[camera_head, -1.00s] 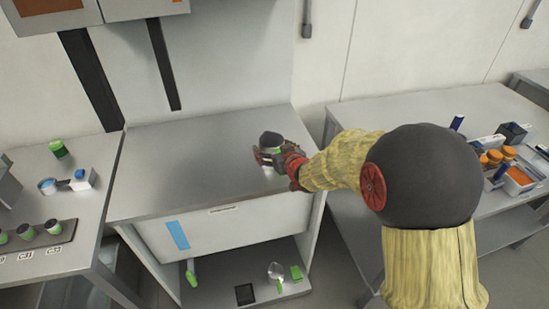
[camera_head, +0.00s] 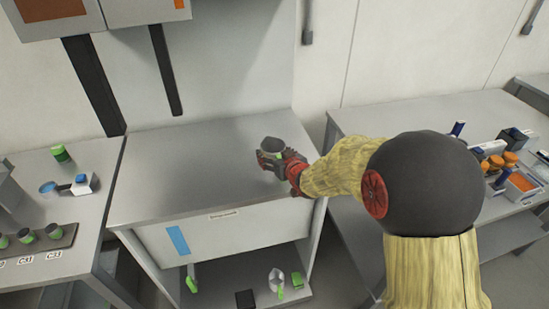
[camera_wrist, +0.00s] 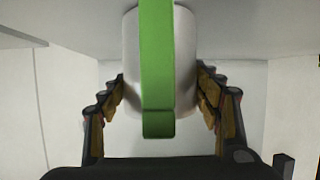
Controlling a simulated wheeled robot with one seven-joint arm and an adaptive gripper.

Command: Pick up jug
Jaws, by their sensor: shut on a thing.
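The jug (camera_head: 273,146) is a grey cylindrical vessel with a dark open top and a green handle. It is at the right part of the grey counter top (camera_head: 190,165). My gripper (camera_head: 270,160) comes from the right and is shut on it. In the wrist view the jug (camera_wrist: 183,65) is a pale cylinder between the two fingers of my gripper (camera_wrist: 160,100), with the green handle facing the camera. I cannot tell whether its base touches the counter.
The rest of the counter is clear. A lower shelf holds a clear vessel (camera_head: 276,280) and green-handled items. The left bench has several green and dark cups and a blue-topped device (camera_head: 84,183). The right table has orange-topped jars (camera_head: 495,162) and boxes.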

